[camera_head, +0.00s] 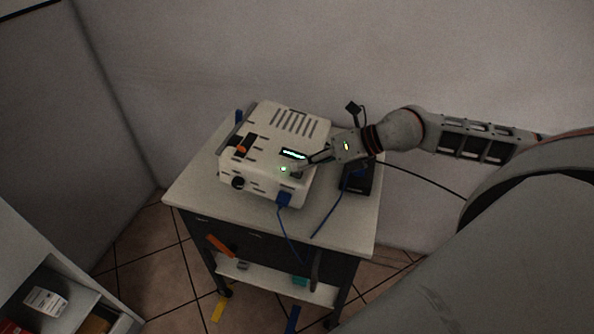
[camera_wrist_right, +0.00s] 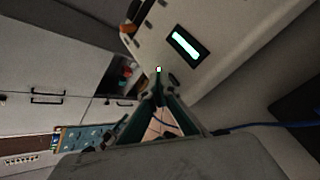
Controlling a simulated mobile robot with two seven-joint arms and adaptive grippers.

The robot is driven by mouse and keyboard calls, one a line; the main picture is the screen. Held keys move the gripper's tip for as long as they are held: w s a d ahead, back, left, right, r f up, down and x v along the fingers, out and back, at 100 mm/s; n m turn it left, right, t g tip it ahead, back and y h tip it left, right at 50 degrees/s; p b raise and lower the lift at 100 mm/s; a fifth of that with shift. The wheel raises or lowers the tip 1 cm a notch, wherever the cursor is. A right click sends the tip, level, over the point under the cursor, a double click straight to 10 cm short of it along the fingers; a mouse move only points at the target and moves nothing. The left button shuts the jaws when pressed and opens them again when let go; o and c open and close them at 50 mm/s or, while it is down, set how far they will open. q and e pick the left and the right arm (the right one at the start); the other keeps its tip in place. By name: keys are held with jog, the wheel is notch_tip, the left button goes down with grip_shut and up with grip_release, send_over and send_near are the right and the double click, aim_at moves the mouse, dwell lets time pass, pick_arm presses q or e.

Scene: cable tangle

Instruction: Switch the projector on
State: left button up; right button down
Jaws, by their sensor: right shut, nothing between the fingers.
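The white projector (camera_head: 262,170) sits on the cart top, with slots in its upper face. Its small display (camera_head: 294,154) is lit pale green, and it also shows lit in the right wrist view (camera_wrist_right: 186,45). A small green light (camera_head: 284,169) glows on the projector's front, also seen in the wrist view (camera_wrist_right: 158,69). My right gripper (camera_head: 297,172) is shut and empty, its tips at the projector's front close beside the green light. In the wrist view its tips (camera_wrist_right: 158,92) point at that light; I cannot tell whether they touch. My left gripper is not in view.
A blue plug (camera_head: 284,199) with a blue cable is at the projector's front. A black box (camera_head: 359,182) stands at the right of the cart top (camera_head: 345,230). An orange item (camera_head: 219,244) is below the cart's front edge. A shelf unit (camera_head: 65,250) stands lower left.

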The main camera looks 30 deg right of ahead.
aim_at(306, 177)
jog(key=shift+d+r+p, duration=0.1)
jog(key=shift+r+p, duration=0.25)
jog(key=shift+r, duration=0.15)
jog(key=shift+r, duration=0.1)
jog(key=shift+s+r+p, duration=0.15)
jog(key=shift+r+p, duration=0.45)
jog(key=shift+p, duration=0.05)
jog(key=r+p, duration=0.3)
jog(key=shift+s+d+r, duration=0.25)
jog(key=shift+r, duration=0.05)
